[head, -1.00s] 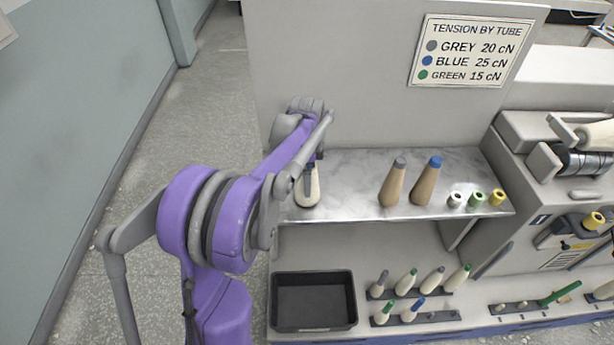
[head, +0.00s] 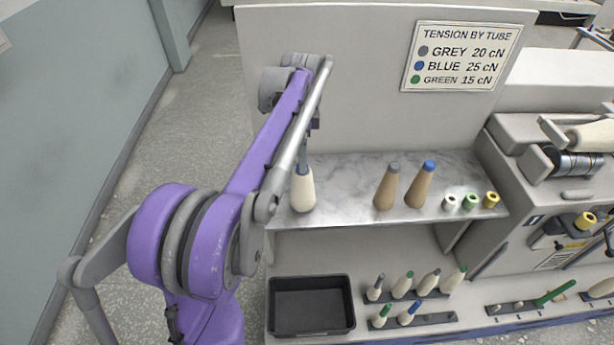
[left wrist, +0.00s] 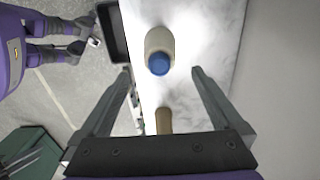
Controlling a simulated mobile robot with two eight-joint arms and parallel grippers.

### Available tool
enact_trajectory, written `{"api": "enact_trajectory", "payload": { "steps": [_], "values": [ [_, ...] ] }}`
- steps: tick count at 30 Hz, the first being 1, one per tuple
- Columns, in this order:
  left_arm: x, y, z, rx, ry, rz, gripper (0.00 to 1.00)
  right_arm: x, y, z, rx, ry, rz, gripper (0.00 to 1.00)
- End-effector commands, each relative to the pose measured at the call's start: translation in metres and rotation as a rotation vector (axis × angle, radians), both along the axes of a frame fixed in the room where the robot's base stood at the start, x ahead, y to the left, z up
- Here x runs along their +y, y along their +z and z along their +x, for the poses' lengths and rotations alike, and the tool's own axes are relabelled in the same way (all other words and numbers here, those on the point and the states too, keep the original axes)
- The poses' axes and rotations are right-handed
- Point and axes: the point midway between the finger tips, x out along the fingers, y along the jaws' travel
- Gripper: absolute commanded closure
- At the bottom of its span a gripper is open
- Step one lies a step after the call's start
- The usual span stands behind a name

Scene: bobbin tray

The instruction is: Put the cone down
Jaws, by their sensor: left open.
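The cream cone with a blue tube tip (head: 303,192) stands upright at the left end of the marbled shelf (head: 340,190). In the left wrist view the cone (left wrist: 159,42) shows its blue tip toward the camera. My left gripper (head: 303,160) is at the cone's top in the head view, partly hidden by my arm. In the left wrist view its two fingers (left wrist: 162,71) are spread wide, with clear space between them and the cone. The gripper is open and empty. My right gripper is not in view.
Two brown cones, grey-tipped (head: 387,188) and blue-tipped (head: 420,186), stand right of it on the shelf, beside three small tubes (head: 470,201). Below are an empty black tray (head: 312,333) and several bobbins on pegs (head: 403,286). A wall panel (head: 370,110) rises behind the shelf.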

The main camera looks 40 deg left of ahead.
Motion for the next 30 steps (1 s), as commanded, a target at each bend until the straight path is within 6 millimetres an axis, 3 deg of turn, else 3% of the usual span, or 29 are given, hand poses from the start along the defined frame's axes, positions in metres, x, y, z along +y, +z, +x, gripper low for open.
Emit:
{"api": "enact_trajectory", "payload": {
  "steps": [5,8,15,21,25,30],
  "values": [
    [-0.011,0.002,-0.005,-0.015,0.027,0.006,0.00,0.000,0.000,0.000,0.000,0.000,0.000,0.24],
    [-0.037,0.001,-0.018,-0.058,0.100,0.020,0.00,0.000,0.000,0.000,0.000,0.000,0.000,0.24],
    [-0.125,-0.023,-0.082,-0.252,0.414,0.001,0.00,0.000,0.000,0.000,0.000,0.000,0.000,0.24],
    [-0.177,-0.064,-0.141,-0.397,0.670,-0.103,0.00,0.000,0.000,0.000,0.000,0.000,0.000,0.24],
    [-0.194,-0.087,-0.167,-0.450,0.781,-0.172,0.00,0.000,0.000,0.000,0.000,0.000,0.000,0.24],
    [-0.203,-0.100,-0.180,-0.475,0.848,-0.217,0.00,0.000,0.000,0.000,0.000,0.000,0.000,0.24]
  ]
}}
